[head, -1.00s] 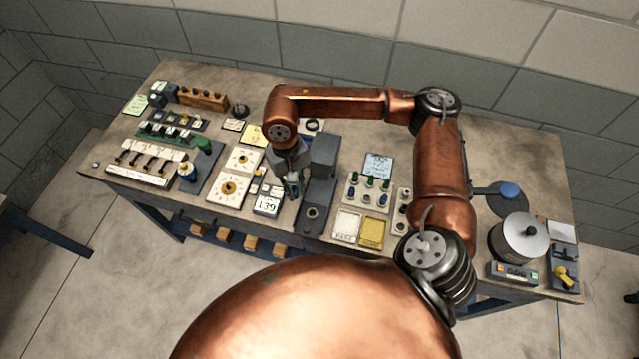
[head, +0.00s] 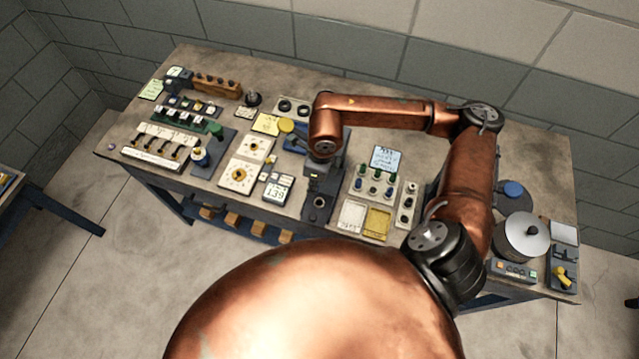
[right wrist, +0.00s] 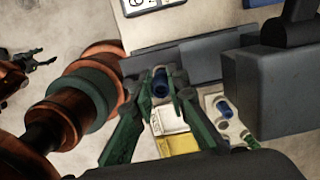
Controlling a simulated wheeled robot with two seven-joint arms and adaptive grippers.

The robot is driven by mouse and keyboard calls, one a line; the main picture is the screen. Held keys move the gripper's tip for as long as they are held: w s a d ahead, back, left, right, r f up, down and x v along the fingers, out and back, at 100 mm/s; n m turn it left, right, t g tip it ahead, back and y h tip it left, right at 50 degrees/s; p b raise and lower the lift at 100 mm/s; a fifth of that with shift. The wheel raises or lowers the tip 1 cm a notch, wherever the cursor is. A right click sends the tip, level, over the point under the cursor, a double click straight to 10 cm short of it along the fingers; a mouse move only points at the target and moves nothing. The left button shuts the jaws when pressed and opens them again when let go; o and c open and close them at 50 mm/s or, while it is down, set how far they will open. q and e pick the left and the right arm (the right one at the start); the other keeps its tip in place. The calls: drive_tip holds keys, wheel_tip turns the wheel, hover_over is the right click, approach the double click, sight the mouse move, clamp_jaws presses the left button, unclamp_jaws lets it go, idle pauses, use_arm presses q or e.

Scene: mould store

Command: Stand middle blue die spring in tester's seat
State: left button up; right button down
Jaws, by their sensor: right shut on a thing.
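My right gripper (right wrist: 164,92) has its green fingers shut on a blue die spring (right wrist: 160,82), seen nearly end-on in the right wrist view. In the head view my copper wrist covers the gripper and the spring. The grey tester (head: 317,190) stands under and in front of that wrist, with a dark round seat (head: 319,203) on its base. Its grey column (right wrist: 275,85) is right of the fingers in the wrist view. I cannot tell whether the spring touches the tester. My left gripper (right wrist: 38,61) appears open and empty at the left of the wrist view.
A spring rack (head: 372,184) with green and blue springs stands right of the tester, beside white and yellow trays (head: 376,223). A display reading 139 (head: 276,190) and dial cards (head: 240,175) lie left. A round pot (head: 522,238) stands at the right end.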

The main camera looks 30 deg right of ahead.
drive_tip(key=m, duration=0.4)
drive_tip(key=shift+s+m+h, duration=0.2)
drive_tip(key=shift+m+h, duration=0.1)
drive_tip(key=m, duration=0.4)
drive_tip(key=shift+s+d+p, duration=0.15)
drive_tip(key=shift+d+p, duration=0.05)
drive_tip(key=shift+p, duration=0.2)
drive_tip(key=m, duration=0.2)
drive_tip(key=m+h, duration=0.1)
drive_tip(key=m, duration=0.1)
drive_tip(key=shift+s+d+m, duration=0.15)
drive_tip(key=shift+m, duration=0.15)
drive_tip(key=shift+s+d+f+m+b, duration=0.1)
drive_tip(key=shift+f+m+b, duration=0.25)
drive_tip(key=shift+f+m, duration=0.85)
drive_tip(key=shift+s+d+f+m+b, duration=0.1)
drive_tip(key=shift+f+m+b, duration=0.25)
drive_tip(key=shift+f+m, duration=0.8)
drive_tip(key=shift+w+f+m+b, duration=0.1)
drive_tip(key=shift+f+m+b, duration=0.15)
drive_tip(key=shift+f+b, duration=0.25)
use_arm(q)
drive_tip(key=shift+s+f, duration=0.75)
drive_tip(key=shift+s, duration=0.2)
use_arm(e)
drive_tip(key=shift+r, duration=0.15)
use_arm(q)
drive_tip(key=shift+f+b, duration=0.65)
use_arm(e)
drive_tip(key=shift+f, duration=0.25)
